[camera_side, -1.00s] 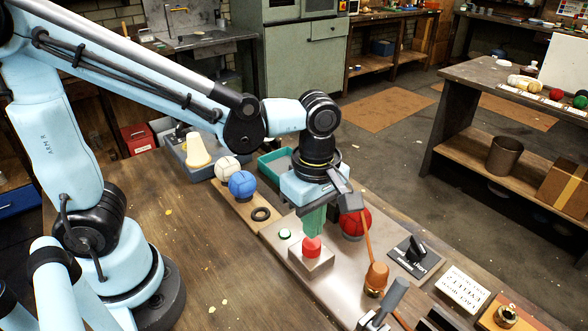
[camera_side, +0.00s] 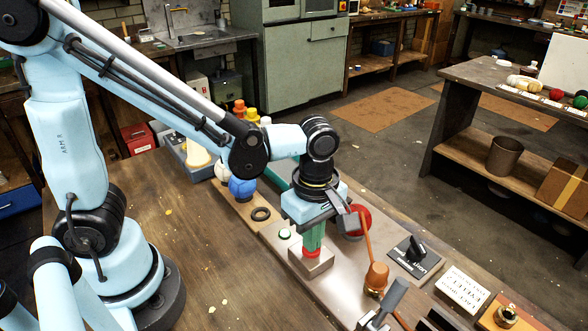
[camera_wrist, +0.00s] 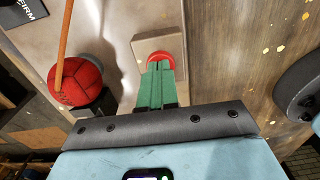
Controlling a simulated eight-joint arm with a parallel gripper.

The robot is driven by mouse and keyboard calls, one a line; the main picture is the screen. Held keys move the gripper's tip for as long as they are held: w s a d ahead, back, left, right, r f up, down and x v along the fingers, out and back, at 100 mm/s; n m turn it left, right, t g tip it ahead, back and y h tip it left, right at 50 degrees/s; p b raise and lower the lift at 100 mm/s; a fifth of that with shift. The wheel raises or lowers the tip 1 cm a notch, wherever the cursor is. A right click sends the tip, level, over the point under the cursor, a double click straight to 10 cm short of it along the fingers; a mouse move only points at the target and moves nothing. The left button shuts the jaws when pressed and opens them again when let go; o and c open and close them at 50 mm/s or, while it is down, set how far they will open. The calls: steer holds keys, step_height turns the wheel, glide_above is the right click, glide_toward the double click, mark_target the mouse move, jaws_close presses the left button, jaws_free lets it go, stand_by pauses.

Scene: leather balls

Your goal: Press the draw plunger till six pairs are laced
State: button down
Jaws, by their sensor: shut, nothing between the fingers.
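The draw plunger (camera_side: 311,255) is a red button on a grey-beige box (camera_side: 320,266) on the bench plate. It also shows in the wrist view (camera_wrist: 159,56), just beyond my fingertips. My gripper (camera_side: 312,248) has green fingers, shut with nothing between them. Its tips are down on the red top and hide most of it in the side view. How far the plunger is sunk cannot be told. A red leather ball (camera_side: 356,221) sits on a stand behind my gripper, partly hidden; it is clear in the wrist view (camera_wrist: 77,82). The number of laced pairs is not readable.
A lever plate (camera_side: 413,256) and a sign card (camera_side: 462,288) lie farther right. A blue ball (camera_side: 242,188) and black ring (camera_side: 261,214) are left. The front-left bench is clear.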

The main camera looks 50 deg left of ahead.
stand_by(0.3)
step_height(320, 180, up, 14)
stand_by(0.8)
steer(key=shift+f, duration=0.1)
stand_by(0.4)
steer(key=a+f+m+t, duration=0.2)
steer(key=a+m, duration=0.3)
steer(key=m, duration=0.4)
steer(key=a+f+m+t, duration=0.3)
steer(key=a+m+t, duration=0.2)
steer(key=m, duration=0.4)
steer(key=shift+a+f, duration=0.15)
steer(key=shift+a, duration=0.4)
steer(key=shift+d, duration=0.1)
stand_by(0.3)
